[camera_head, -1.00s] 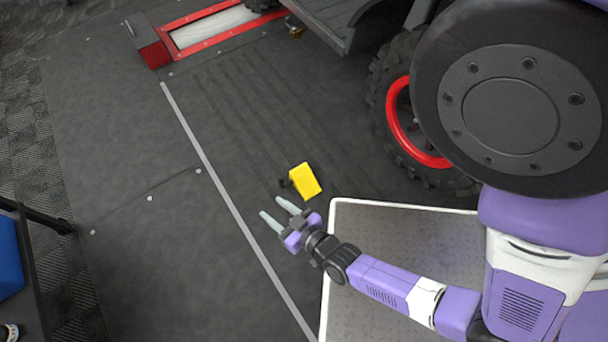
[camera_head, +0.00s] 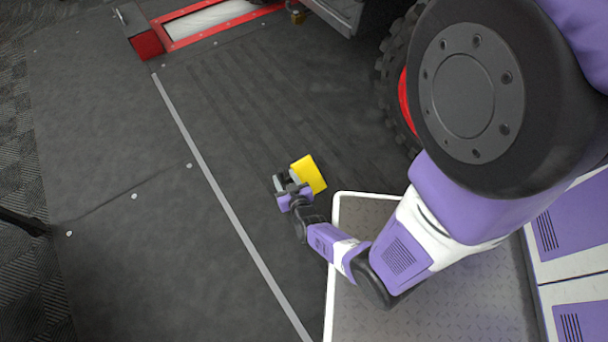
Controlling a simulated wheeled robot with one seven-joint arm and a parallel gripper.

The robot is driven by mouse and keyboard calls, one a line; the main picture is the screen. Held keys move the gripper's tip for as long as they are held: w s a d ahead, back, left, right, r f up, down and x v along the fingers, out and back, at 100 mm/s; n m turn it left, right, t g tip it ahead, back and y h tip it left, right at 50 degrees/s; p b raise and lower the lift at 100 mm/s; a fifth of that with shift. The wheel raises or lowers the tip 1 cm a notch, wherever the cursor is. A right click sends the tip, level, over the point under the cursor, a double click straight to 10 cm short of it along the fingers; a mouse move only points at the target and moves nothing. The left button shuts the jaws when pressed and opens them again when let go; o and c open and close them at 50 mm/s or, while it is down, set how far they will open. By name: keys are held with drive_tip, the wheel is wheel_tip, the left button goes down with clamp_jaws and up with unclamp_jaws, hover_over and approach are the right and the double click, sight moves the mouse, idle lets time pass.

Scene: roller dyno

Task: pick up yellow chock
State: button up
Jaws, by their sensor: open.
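The fingers overlap the chock's left edge in this view. The dark part that stuck out on the chock's left is hidden behind my gripper. I cannot tell whether the fingers touch the chock.
The vehicle's wheel with a red rim (camera_head: 405,100) stands to the right, partly hidden by my arm. A metal tread plate with a white rim (camera_head: 334,260) lies below. A red-framed roller (camera_head: 148,43) is at the top left. The floor left of the grey line (camera_head: 215,185) is clear.

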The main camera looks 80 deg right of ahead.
sight(282, 173)
drive_tip(key=b+x, duration=0.2)
drive_tip(key=x, duration=0.2)
drive_tip(key=shift+w+d+f, duration=0.15)
drive_tip(key=shift+w+d, duration=0.05)
drive_tip(key=shift+d, duration=0.15)
clamp_jaws()
drive_tip(key=shift+s, duration=0.1)
idle(0.9)
drive_tip(key=shift+r, duration=0.2)
